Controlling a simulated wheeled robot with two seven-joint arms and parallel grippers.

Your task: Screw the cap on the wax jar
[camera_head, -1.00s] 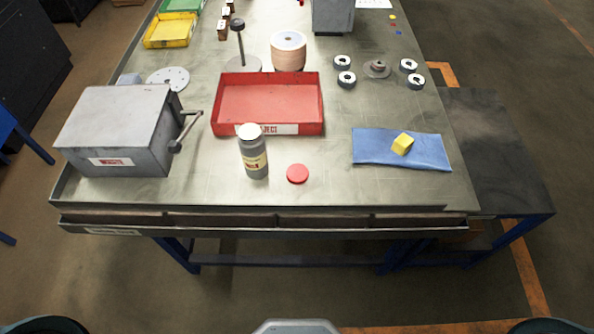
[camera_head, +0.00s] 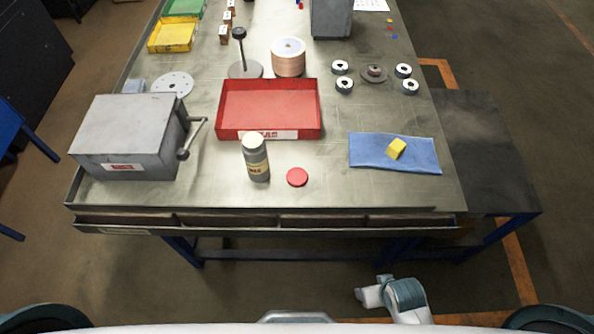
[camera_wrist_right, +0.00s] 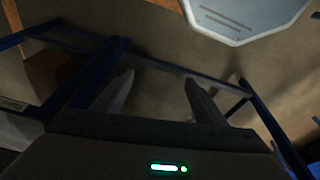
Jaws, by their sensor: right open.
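The wax jar (camera_head: 257,161) stands upright near the front edge of the table. It has a grey body, a pale label and a whitish top. A round red cap (camera_head: 297,177) lies flat on the table just to its right, apart from it. My right gripper (camera_wrist_right: 158,88) is open and empty in the right wrist view, with the floor and blue table frame behind its fingers. In the head view part of my right arm (camera_head: 405,298) shows in front of the table, below the tabletop. My left gripper is not in view.
A red tray (camera_head: 268,105) lies behind the jar. A grey box with a crank handle (camera_head: 128,138) stands left. The tabletop between cap and cloth is clear.

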